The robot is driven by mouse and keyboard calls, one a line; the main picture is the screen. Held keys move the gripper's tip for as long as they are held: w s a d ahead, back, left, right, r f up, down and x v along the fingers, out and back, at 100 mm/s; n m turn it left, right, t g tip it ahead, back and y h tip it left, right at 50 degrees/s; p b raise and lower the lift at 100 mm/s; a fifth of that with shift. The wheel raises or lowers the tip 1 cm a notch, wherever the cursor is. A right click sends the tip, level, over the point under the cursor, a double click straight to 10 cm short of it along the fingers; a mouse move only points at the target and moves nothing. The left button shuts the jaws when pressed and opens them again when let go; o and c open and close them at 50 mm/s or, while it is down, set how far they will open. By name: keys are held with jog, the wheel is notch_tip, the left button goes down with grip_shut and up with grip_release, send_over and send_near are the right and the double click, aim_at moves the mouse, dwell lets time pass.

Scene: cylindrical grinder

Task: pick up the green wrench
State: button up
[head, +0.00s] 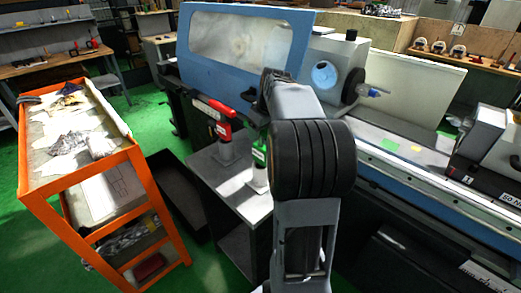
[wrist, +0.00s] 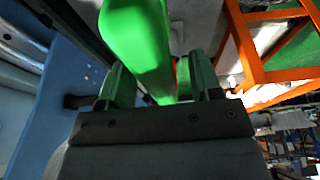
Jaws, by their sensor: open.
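The green wrench (head: 259,154) stands in a grey holder on a small grey stand in the head view, partly hidden by my arm. In the wrist view a large bright green piece of it (wrist: 140,45) fills the upper middle, very close to the camera. My gripper (wrist: 160,82) is open, with one finger to either side of the green piece's lower end. I cannot tell whether either finger touches it. In the head view my arm hides most of the gripper.
A red-handled tool (head: 217,120) stands in a similar holder on the grey stand (head: 213,178), left of the green one. The blue grinder guard (head: 245,45) rises close behind. An orange cart (head: 150,195) with cloths stands at left. Green floor is open around the cart.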

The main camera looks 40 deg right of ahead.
jog(key=shift+x, duration=0.85)
jog(key=shift+r, duration=0.1)
grip_shut()
